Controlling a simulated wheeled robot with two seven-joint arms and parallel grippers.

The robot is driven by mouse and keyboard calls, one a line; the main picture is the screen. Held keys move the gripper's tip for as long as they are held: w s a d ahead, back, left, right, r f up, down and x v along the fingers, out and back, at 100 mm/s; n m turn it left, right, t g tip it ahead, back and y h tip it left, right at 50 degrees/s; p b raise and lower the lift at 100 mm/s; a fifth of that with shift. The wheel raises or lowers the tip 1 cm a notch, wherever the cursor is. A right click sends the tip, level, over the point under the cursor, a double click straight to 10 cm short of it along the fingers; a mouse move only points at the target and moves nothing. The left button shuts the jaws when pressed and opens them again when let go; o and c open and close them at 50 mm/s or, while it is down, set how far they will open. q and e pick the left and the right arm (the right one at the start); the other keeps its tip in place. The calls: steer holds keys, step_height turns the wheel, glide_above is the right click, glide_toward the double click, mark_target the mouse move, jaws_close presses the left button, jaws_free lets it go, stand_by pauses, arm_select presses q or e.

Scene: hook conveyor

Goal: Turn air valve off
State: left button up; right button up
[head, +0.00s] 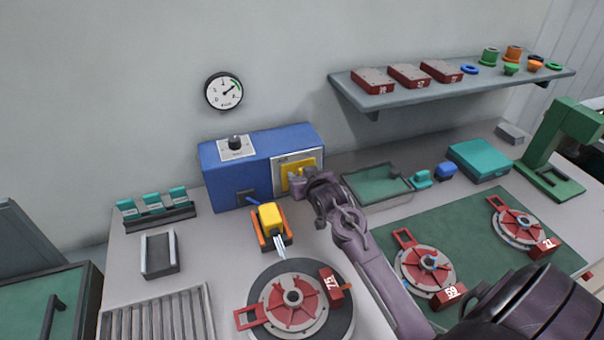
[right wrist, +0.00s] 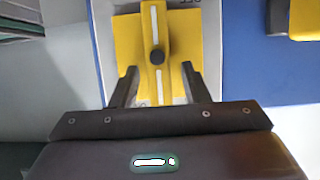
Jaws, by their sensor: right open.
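The blue box (head: 225,180) stands against the wall at the back of the bench. Its right part carries a pale plate (head: 281,188) with a yellow valve (head: 311,166). In the right wrist view the valve's yellow handle (right wrist: 155,30) is a bar with a white stripe and a dark centre knob, in line with the view's vertical. My right gripper (head: 299,178) is at the valve, partly hiding it. In the right wrist view its two dark fingers (right wrist: 158,82) are apart, one on each side of the handle's near end. My left gripper is not in view.
A pressure gauge (head: 224,91) hangs on the wall. A black knob (head: 235,143) sits on the box. A yellow and orange device (head: 270,222) stands in front of it. A round fixture (head: 258,325) and a green mat (head: 471,225) with red-and-grey discs lie nearer.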

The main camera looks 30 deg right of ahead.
steer(key=shift+c, duration=0.4)
jaws_close()
